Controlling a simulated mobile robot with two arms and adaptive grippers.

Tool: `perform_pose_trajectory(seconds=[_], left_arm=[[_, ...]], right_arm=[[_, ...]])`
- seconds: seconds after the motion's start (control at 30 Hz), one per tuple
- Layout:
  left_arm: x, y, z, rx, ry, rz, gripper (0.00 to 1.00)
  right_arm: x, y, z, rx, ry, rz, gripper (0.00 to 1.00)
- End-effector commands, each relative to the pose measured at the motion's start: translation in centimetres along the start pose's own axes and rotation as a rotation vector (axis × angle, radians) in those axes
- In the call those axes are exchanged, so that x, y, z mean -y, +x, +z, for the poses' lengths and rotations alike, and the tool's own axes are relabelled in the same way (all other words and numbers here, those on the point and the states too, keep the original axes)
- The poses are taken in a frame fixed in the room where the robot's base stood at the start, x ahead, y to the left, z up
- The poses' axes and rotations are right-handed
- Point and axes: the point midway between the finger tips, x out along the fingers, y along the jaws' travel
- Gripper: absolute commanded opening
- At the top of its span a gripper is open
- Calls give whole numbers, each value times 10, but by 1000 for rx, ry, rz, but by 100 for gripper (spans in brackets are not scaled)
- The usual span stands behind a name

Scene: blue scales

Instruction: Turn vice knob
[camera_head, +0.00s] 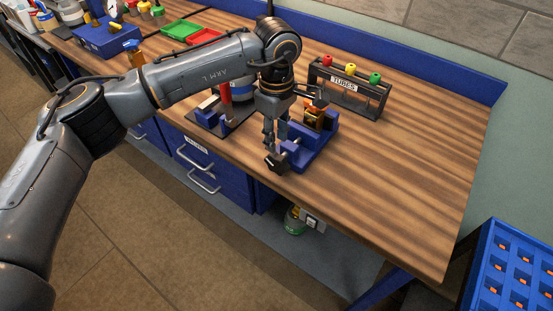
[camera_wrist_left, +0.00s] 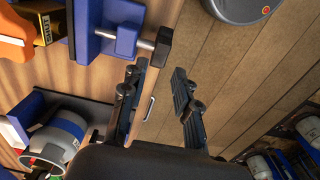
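The blue vice (camera_head: 318,150) is at the front edge of the wooden bench; its body also shows at the upper left of the left wrist view (camera_wrist_left: 88,30). Its black knob (camera_head: 276,163) faces the bench's front edge. In the left wrist view the knob (camera_wrist_left: 163,47) sits at the end of a metal screw. My left gripper (camera_head: 274,142) is at the knob. In the left wrist view its two fingers (camera_wrist_left: 160,82) are apart with nothing between them, and the knob lies just beyond the tips, nearer the left finger. My right gripper is not in view.
A yellow-and-black box (camera_head: 314,118) is at the vice. A TUBES rack (camera_head: 349,88) with red, yellow and green tops stands behind. A red-handled tool (camera_head: 226,100) and a blue-banded container (camera_head: 242,92) are left of the gripper. The bench's right side is clear. A blue crate (camera_head: 515,262) stands lower right.

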Motion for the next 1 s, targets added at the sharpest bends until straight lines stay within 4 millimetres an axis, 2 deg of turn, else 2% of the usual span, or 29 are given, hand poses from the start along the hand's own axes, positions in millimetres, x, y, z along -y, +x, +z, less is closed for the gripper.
perform_pose_trajectory(seconds=[0.2, 0.43, 0.6, 0.87, 0.9, 1.0], left_arm=[[1, 46, 1, 3, 0, -4, 30], [0, 83, 1, 3, -1, -2, 30], [0, 95, 1, 3, 0, 0, 30], [0, 97, 1, 2, 0, 1, 30], [0, 97, 1, 2, 0, 1, 28], [0, 97, 1, 2, 0, 1, 8]], right_arm=[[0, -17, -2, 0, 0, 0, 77], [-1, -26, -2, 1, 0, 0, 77], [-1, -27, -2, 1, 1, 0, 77], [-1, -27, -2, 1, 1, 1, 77], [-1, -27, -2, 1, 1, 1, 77], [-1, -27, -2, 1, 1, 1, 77]])
